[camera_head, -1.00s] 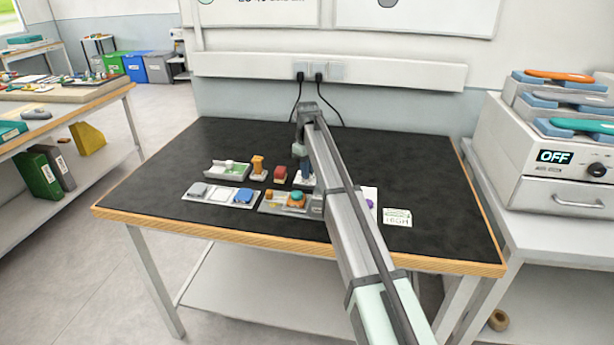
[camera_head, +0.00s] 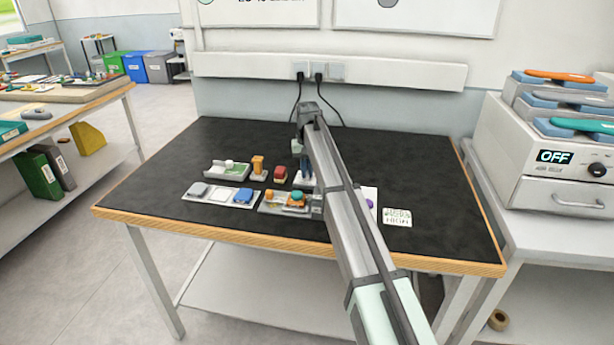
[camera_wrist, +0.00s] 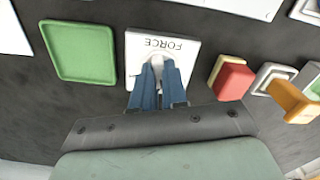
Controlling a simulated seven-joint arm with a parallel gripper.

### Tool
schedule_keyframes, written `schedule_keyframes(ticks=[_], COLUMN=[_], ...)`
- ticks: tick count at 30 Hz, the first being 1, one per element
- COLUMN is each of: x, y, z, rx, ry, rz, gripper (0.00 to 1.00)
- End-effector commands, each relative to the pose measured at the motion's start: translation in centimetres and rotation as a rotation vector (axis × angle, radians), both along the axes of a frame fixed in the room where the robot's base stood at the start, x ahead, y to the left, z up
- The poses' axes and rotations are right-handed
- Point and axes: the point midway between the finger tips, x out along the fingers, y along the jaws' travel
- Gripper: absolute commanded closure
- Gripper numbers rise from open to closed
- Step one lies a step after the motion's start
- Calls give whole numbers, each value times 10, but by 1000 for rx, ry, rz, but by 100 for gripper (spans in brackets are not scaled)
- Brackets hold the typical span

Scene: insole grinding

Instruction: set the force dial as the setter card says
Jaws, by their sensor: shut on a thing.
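The force dial (camera_wrist: 180,50) is a white square plate marked FORCE, which reads upside down in the wrist view. Its pale round knob (camera_wrist: 156,60) stands between the blue fingertips of my gripper (camera_wrist: 160,75), which is shut on it. The fingers hide part of the knob, and I cannot read its setting. In the head view my gripper (camera_head: 306,170) is low over the table, and my arm hides most of the dial. The setter card (camera_head: 397,217) lies flat to the right of my arm. Its print is small and blurred now.
A green panel (camera_wrist: 80,52) lies beside the dial in the wrist view. A red block (camera_wrist: 232,78) and an orange piece (camera_wrist: 295,100) stand on its other side. Trays with small parts (camera_head: 220,195) lie left of my arm. The black table (camera_head: 440,170) is clear at the right.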

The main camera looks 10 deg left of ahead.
Motion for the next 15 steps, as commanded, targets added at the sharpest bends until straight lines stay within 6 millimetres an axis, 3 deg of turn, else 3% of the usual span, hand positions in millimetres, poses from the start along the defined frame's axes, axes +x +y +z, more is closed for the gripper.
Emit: schedule_keyframes(ticks=[9,15], x=[0,0], y=[0,0], z=[0,0], rx=[0,0], ry=[0,0], rz=[-294,-362], gripper=[100,100])
